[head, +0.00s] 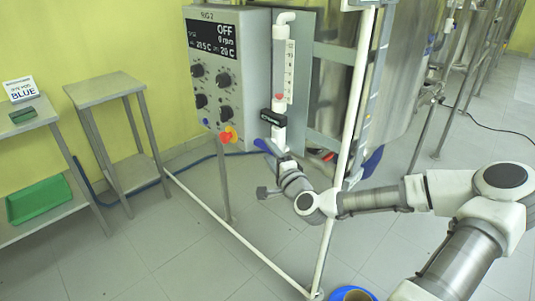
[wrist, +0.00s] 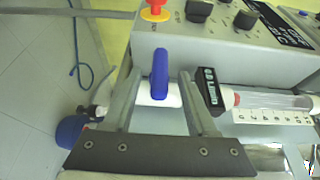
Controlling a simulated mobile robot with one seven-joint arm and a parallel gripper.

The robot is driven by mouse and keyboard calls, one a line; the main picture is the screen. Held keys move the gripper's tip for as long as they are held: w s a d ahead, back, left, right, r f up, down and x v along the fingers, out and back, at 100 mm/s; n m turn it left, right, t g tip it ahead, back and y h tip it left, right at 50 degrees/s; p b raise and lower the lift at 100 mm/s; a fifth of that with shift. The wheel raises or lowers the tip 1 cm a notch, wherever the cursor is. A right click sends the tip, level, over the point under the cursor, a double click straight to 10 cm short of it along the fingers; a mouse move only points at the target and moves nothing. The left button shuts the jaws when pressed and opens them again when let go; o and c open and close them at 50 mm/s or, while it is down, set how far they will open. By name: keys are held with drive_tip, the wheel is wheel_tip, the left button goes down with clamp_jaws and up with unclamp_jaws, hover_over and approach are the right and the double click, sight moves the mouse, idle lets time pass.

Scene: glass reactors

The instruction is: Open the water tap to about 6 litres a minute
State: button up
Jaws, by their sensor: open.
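The water tap's blue handle (wrist: 160,75) lies across a white pipe in the wrist view. It also shows in the head view (head: 264,146), below the flow meter. My gripper (wrist: 156,88) is open, with one finger on each side of the handle; I cannot tell whether either touches it. In the head view my gripper (head: 286,168) is just below the tap, partly hidden by my wrist. The clear flow meter tube (head: 283,70) stands upright above the tap, with a red mark low in it.
A grey control box (head: 222,75) reads OFF and 0 rpm. A red and yellow knob (head: 228,134) juts from its lower edge, near my fingers. A white frame post (head: 352,110) stands right of the tap. Another blue fitting (wrist: 70,131) is at lower left in the wrist view.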

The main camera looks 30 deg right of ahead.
drive_tip(key=shift+w, duration=1)
clamp_jaws()
